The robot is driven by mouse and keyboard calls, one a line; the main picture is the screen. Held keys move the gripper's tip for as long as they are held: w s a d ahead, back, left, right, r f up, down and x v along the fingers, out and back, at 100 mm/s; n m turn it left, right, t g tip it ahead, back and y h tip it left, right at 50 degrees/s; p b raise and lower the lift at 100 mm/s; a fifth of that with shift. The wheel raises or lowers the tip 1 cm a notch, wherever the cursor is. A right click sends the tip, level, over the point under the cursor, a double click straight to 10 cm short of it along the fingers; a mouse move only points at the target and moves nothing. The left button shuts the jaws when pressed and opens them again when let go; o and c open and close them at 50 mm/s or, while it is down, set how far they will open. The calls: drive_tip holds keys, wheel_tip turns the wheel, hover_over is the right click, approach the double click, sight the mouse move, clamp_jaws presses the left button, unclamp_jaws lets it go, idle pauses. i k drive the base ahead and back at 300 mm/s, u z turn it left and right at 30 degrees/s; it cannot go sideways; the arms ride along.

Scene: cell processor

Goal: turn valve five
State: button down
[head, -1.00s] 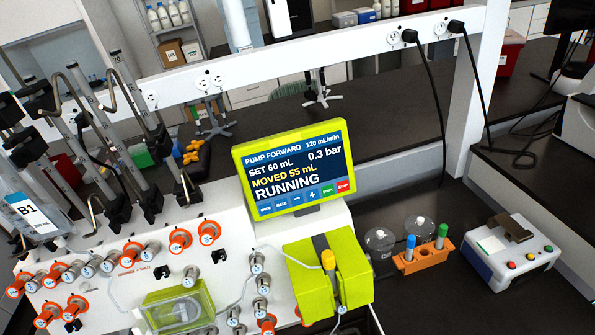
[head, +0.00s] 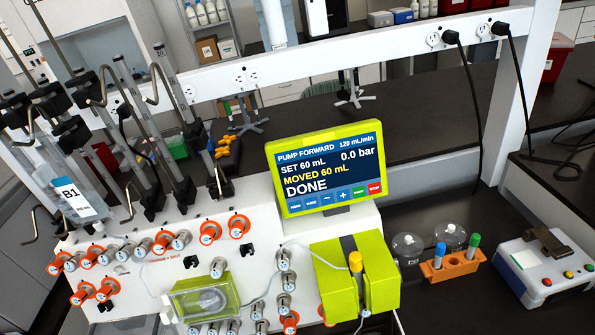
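The valves are round knobs on the white front panel of the cell processor. Some have orange rings, such as one in the upper row (head: 210,232) and one at the lower left (head: 82,293). Others are plain silver knobs, such as one right of the panel's middle (head: 284,258). The labels are too small to read, so I cannot tell which is valve five. The lime-framed screen (head: 325,170) reads PUMP FORWARD, SET 60 mL, MOVED 60 mL, 0.0 bar, DONE. My gripper is not in view.
A bag marked B1 (head: 75,200) hangs at the left among metal poles. A lime pump block (head: 378,272) with a yellow-capped part stands right of the valves. An orange tube rack (head: 452,267) and a white device (head: 545,268) are farther right.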

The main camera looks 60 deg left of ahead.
sight(125, 252)
drive_tip(key=k, duration=0.5)
drive_tip(key=u, duration=2.4)
drive_tip(key=k, duration=1.15)
drive_tip(key=z, duration=0.35)
drive_tip(key=i, duration=1)
drive_tip(key=z, duration=0.05)
